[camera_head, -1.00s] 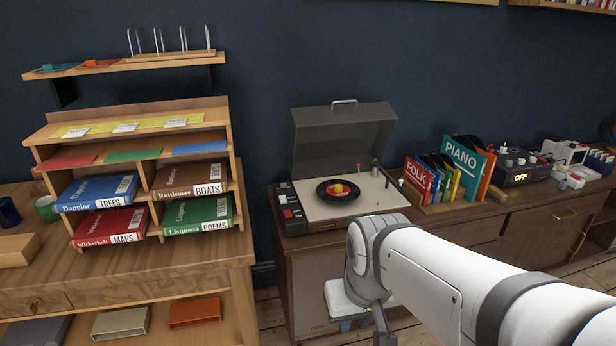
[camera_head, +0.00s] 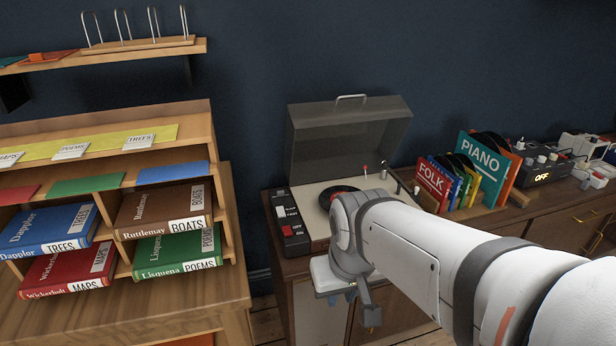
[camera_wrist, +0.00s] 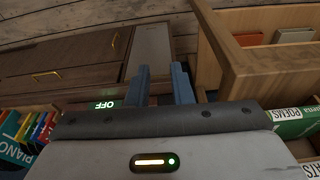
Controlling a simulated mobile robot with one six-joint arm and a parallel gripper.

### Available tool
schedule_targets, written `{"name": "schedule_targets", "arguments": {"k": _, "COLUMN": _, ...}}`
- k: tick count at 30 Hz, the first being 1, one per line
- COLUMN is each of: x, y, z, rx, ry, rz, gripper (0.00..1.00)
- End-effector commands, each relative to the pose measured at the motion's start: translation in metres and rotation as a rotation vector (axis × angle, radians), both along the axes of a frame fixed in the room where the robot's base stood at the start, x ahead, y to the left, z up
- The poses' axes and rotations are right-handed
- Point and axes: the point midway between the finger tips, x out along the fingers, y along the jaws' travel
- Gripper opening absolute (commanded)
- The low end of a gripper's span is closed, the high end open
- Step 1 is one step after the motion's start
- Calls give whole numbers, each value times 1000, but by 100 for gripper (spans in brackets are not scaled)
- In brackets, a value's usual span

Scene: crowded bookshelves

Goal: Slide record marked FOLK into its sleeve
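A black record (camera_head: 338,190) with a red label lies on the turntable. My arm hides most of it, and I cannot read its marking. The red FOLK sleeve (camera_head: 432,180) stands upright at the left end of the sleeve row, right of the turntable. My gripper points down in front of the record player cabinet, below the turntable top; its fingers are mostly hidden in the head view. In the wrist view my gripper (camera_wrist: 161,72) shows two blue-grey fingers apart with nothing between them.
The turntable (camera_head: 318,218) has its lid (camera_head: 350,140) raised. The teal PIANO sleeve (camera_head: 480,165) and several others stand beside FOLK.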

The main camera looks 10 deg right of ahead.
Motion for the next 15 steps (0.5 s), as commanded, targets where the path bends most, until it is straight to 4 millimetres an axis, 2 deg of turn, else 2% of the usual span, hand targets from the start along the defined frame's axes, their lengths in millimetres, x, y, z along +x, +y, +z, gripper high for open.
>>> {"name": "schedule_targets", "arguments": {"k": 2, "x": 10, "y": -5, "z": -9, "rx": -17, "ry": -25, "rz": 15, "gripper": 20}}
{"name": "schedule_targets", "arguments": {"k": 5, "x": 38, "y": -27, "z": -29, "rx": -77, "ry": -103, "rz": 82, "gripper": 20}}
{"name": "schedule_targets", "arguments": {"k": 12, "x": 153, "y": -104, "z": -88, "rx": -402, "ry": -422, "rz": 387, "gripper": 20}}
{"name": "schedule_targets", "arguments": {"k": 15, "x": 195, "y": -138, "z": -108, "rx": -576, "ry": -537, "rz": 526, "gripper": 20}}
